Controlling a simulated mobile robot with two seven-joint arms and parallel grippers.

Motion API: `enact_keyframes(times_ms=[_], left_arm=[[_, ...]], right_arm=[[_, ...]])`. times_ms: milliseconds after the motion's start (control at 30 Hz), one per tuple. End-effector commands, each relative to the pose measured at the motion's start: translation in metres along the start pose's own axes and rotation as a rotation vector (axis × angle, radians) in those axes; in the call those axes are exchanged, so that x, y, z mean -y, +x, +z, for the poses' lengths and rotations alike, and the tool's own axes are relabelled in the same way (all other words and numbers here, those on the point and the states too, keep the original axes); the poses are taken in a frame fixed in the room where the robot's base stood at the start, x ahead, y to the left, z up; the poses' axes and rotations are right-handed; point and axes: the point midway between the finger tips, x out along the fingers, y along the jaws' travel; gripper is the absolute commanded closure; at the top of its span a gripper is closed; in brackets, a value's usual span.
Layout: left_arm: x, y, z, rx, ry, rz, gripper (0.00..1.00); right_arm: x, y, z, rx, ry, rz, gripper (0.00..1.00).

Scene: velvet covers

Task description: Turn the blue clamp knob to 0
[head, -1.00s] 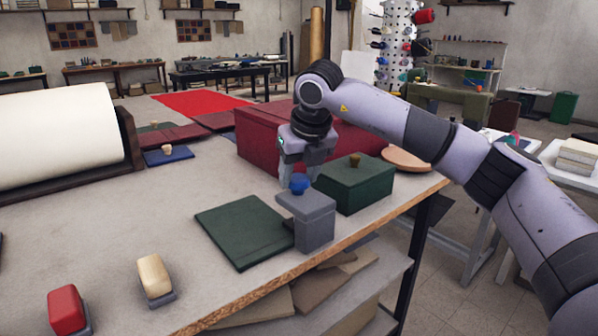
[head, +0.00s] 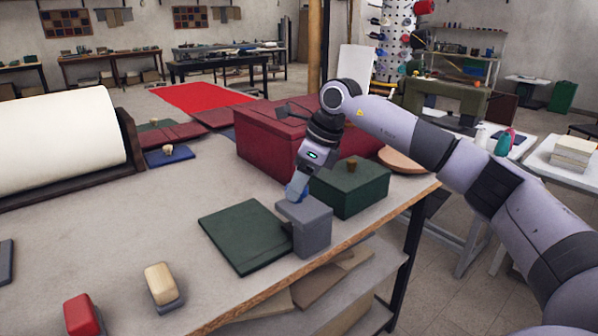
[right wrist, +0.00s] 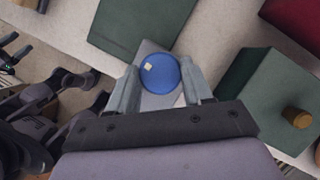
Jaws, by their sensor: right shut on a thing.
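The blue clamp knob (right wrist: 160,74) sits on top of a grey block (head: 312,226) near the table's front right edge. It is round with a small pale mark on its top, left of centre in the right wrist view. My right gripper (head: 297,190) has come down over the knob, a finger on each side, and is shut on it. In the head view the gripper hides most of the knob (head: 303,196). No scale or figures can be read around the knob. My left gripper is not in view.
A dark green flat panel (head: 246,235) lies left of the grey block. A green box with a wooden knob (head: 350,190) stands close to its right, and a large red box (head: 268,142) is behind. A cream-topped block (head: 161,283) and a red one (head: 80,312) are at front left.

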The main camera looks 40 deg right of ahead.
Motion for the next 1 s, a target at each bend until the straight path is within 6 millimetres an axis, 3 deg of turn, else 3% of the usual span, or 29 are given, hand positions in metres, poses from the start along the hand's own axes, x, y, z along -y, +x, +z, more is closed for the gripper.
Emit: enact_keyframes(times_ms=[500, 1000], left_arm=[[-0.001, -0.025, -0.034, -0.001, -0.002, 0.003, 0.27], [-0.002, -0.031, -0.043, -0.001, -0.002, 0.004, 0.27]], right_arm=[[0.003, -0.003, 0.003, 0.0, -0.448, 0.187, 0.8], [0.005, 0.0, 0.003, -0.001, -0.746, 0.308, 0.8]])
